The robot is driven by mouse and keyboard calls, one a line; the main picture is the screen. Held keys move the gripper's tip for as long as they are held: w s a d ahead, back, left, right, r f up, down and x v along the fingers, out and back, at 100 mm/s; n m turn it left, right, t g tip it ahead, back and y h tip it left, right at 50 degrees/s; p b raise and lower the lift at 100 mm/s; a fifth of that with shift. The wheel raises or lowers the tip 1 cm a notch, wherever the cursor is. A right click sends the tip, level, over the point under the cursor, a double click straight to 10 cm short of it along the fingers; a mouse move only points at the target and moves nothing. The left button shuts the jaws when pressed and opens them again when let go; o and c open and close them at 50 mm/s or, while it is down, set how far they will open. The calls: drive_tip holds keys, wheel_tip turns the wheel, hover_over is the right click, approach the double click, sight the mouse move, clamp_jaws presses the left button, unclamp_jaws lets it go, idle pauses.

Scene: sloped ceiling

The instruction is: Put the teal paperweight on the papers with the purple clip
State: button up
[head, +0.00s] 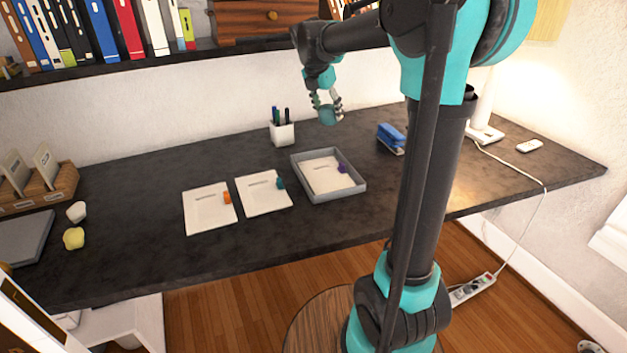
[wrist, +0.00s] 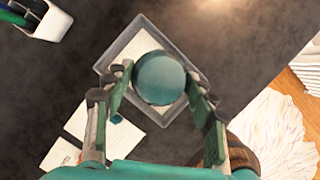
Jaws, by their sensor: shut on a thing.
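The teal paperweight (head: 327,115) is round and sits between the fingers of my gripper (head: 326,108), held in the air above the desk. It also shows in the wrist view (wrist: 159,78), between the two green finger pads. The papers with the purple clip (head: 324,175) lie in a grey tray (head: 361,186) on the desk; the purple clip (head: 342,169) is at their right side.
Papers with a teal clip (head: 262,196) and papers with an orange clip (head: 207,211) lie left of the tray. A white pen cup (head: 282,133) stands behind the tray and a blue stapler (head: 391,138) to its right. A shelf of binders (head: 130,30) hangs above the desk.

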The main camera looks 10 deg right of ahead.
drive_tip(key=f, duration=1.5)
drive_tip(key=shift+s+a+f, duration=0.1)
drive_tip(key=shift+s+a, duration=0.15)
drive_tip(key=shift+a, duration=0.1)
drive_tip(key=shift+f, duration=2.35)
drive_tip(key=shift+f, duration=0.1)
drive_tip(key=o, duration=1.5)
drive_tip(key=v, duration=1.2)
drive_tip(key=shift+d, duration=0.1)
